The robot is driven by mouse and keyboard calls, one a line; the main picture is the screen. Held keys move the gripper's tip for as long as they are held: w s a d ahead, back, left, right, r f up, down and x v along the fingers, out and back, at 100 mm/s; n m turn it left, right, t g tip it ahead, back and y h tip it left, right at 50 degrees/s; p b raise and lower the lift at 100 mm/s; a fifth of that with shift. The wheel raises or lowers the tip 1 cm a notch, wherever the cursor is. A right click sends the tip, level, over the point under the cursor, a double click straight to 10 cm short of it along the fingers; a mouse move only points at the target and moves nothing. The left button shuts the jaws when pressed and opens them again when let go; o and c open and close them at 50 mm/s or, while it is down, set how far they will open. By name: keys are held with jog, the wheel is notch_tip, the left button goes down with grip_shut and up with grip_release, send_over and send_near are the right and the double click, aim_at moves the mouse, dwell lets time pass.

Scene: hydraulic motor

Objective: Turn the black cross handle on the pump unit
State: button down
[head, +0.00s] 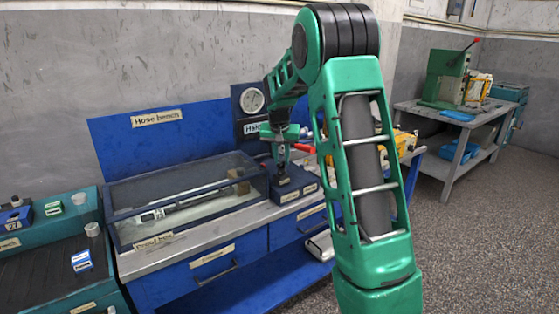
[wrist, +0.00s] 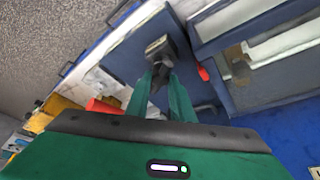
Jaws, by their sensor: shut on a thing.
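The pump unit (head: 297,187) is a dark blue box with labels at the right end of the blue bench, below a round gauge (head: 252,100). My gripper (head: 283,157) comes down over it from above. In the wrist view, my gripper's two green fingers (wrist: 161,82) are closed in around the black cross handle (wrist: 158,47), whose dark grey end shows at the fingertips. The rest of the handle is hidden between the fingers. In the head view the handle is too small and dark to make out its angle.
A red lever (head: 303,148) sticks out close to my gripper. A clear-lidded case (head: 185,200) stands left of the pump unit on the bench. A blue back panel (head: 150,140) rises behind. A grey table with a green press (head: 445,78) stands far right, with open floor before it.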

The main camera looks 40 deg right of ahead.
jog(key=n+y, duration=0.1)
jog(key=n, duration=0.1)
jog(key=n+t, duration=0.1)
jog(key=n, duration=0.2)
jog(key=shift+r+n+y, duration=0.1)
jog(key=shift+n+y, duration=0.2)
jog(key=shift+y, duration=0.1)
jog(key=n+y, duration=0.1)
jog(key=n, duration=0.4)
jog(key=shift+d+y, duration=0.15)
jog(key=shift+y, duration=0.25)
jog(key=shift+w, duration=0.1)
jog(key=c, duration=1.5)
grip_release()
jog(key=shift+c, duration=0.2)
jog(key=v, duration=1)
jog(key=shift+s+r, duration=0.25)
jog(key=shift+d, duration=0.1)
